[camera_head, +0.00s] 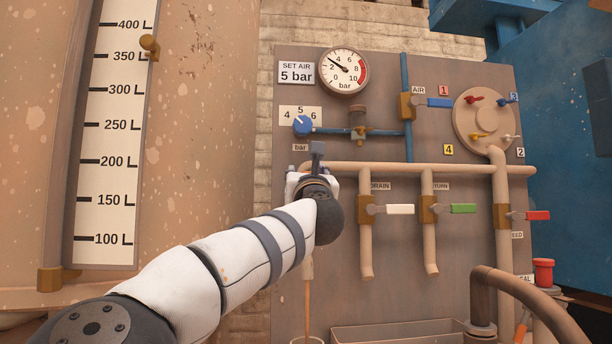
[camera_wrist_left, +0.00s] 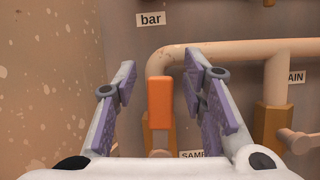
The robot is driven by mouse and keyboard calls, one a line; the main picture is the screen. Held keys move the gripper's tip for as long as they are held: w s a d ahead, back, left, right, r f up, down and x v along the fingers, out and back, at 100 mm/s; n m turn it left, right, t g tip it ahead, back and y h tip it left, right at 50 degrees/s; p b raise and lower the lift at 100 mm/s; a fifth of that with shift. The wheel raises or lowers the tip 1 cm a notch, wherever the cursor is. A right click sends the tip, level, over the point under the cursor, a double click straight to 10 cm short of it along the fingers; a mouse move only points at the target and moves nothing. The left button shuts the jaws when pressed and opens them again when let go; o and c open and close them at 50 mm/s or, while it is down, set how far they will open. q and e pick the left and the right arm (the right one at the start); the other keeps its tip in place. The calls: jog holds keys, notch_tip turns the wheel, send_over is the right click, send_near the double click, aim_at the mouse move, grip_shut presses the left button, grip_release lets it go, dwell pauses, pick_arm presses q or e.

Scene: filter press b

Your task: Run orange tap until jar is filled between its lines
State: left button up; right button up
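The orange tap handle (camera_wrist_left: 160,102) stands upright in the left wrist view, in front of a beige pipe. My left gripper (camera_wrist_left: 160,80) is open around it, one finger on each side with visible gaps. In the head view my left gripper (camera_head: 317,160) is at the left end of the beige pipe and my wrist hides the orange handle. Below it a spout (camera_head: 307,266) points down, with a thin orange-brown stream (camera_head: 307,305) under it. The stream meets a pale rim (camera_head: 307,340), probably the jar, cut off by the bottom edge; its lines and level are out of view. My right gripper is not in view.
To the right are the white-handled drain tap (camera_head: 400,209), green tap (camera_head: 463,208) and red tap (camera_head: 538,215). A trough (camera_head: 400,332) lies below. A level scale (camera_head: 115,140) stands at left. A thick brown pipe (camera_head: 530,290) curves at lower right.

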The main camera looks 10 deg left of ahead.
pick_arm(q)
jog(key=shift+s, duration=0.1)
jog(key=v, duration=0.7)
jog(key=shift+s, duration=0.15)
dwell(7.0)
